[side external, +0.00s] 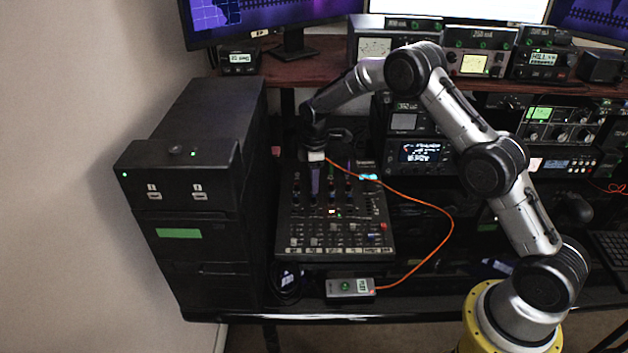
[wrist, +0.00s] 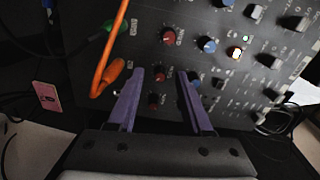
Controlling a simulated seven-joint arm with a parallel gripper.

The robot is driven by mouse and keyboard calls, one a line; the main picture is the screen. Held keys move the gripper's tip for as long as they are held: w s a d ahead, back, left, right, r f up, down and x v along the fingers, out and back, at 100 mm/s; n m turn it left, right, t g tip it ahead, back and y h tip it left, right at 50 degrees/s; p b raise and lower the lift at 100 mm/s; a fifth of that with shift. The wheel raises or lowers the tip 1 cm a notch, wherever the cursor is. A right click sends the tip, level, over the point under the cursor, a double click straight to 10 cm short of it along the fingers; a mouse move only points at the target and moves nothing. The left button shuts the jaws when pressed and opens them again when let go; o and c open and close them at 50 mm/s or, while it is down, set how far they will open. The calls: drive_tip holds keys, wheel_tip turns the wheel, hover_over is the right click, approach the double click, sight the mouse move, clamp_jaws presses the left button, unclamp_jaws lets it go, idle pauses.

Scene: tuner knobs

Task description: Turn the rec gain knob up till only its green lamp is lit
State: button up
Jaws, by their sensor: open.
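The mixer panel (side external: 372,222) lies under my gripper, with rows of small knobs; the labels are too small to read, so I cannot tell which knob is rec gain. In the wrist view my gripper (wrist: 160,72) is open, its two purple fingers pointing down at the panel. The side view shows my gripper (side external: 315,190) over the panel's left part.
An orange cable (wrist: 110,45) plugs in left of the fingers and runs to a small grey box (side external: 350,287) in front. A black cabinet (side external: 200,190) stands close on the left. Radio units (side external: 420,152) stand behind on the right. More knobs (wrist: 208,44) crowd the panel.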

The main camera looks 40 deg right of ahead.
drive_tip(key=shift+f, duration=0.25)
clamp_jaws()
drive_tip(key=shift+m, duration=0.3)
drive_tip(key=m, duration=0.3)
drive_tip(key=shift+w+m, duration=0.1)
drive_tip(key=shift+m, duration=2.4)
